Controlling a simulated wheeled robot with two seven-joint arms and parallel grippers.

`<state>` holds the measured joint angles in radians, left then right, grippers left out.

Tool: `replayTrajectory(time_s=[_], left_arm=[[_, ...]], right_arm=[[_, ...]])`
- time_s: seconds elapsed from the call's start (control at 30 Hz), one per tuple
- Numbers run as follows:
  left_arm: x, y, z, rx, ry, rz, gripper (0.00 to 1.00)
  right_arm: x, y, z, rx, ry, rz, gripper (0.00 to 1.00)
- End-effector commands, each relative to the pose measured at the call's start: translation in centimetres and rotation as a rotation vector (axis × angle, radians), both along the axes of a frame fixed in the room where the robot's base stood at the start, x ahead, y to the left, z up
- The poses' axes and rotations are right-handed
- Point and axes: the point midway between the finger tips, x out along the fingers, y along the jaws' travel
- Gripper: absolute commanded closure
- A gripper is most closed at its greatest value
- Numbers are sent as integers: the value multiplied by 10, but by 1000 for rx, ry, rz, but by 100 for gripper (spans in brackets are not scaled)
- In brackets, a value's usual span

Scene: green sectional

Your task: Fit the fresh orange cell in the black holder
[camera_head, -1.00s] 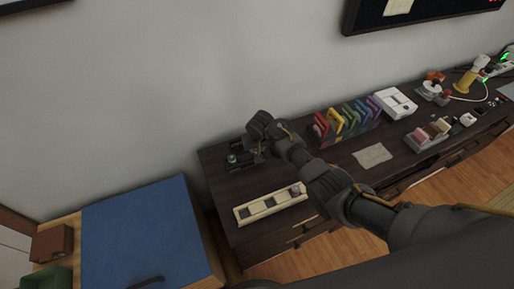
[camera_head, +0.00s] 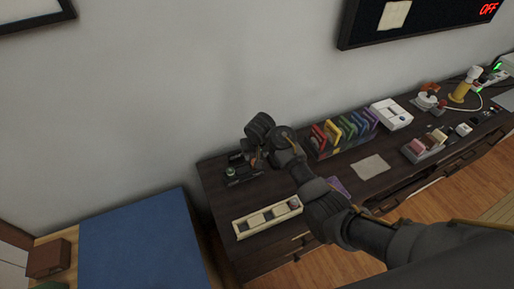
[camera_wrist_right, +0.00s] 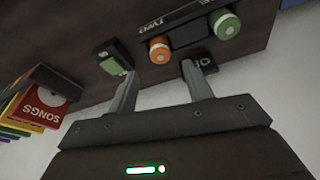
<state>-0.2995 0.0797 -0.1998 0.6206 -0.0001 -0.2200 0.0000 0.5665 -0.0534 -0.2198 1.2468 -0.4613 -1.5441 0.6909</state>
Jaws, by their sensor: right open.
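In the right wrist view, the orange cell (camera_wrist_right: 160,49) and a green cell (camera_wrist_right: 226,25) show end-on at the edge of a black holder (camera_wrist_right: 190,30) with white lettering that reads "TWO". I cannot tell how deep either cell sits. My right gripper (camera_wrist_right: 159,76) is open, its two fingers apart and empty, with the orange cell just beyond the gap between them. In the head view my right gripper (camera_head: 252,157) is over the dark holder area (camera_head: 236,172) at the desk's left end, and my own wrist partly hides it. My left gripper is not in view.
A small black block with a green top (camera_wrist_right: 113,60) lies near one finger. A cream tray (camera_head: 242,226) with dark compartments and a purplish round item (camera_head: 294,204) is in front. A rack of coloured cases (camera_head: 342,133) stands to the right. A blue-topped cabinet (camera_head: 140,240) is at left.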

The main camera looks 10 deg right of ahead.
Motion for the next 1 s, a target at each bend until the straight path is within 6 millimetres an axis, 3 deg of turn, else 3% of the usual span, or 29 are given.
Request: replayTrajectory(time_s=[0.1, 0.33, 1.0], left_arm=[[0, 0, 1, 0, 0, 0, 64], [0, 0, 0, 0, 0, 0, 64], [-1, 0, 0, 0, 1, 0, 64]], right_arm=[[-6, 1, 23, 3, -2, 1, 49], [-13, 1, 48, 1, -1, 1, 49], [-19, -2, 48, 0, 3, 1, 49]])
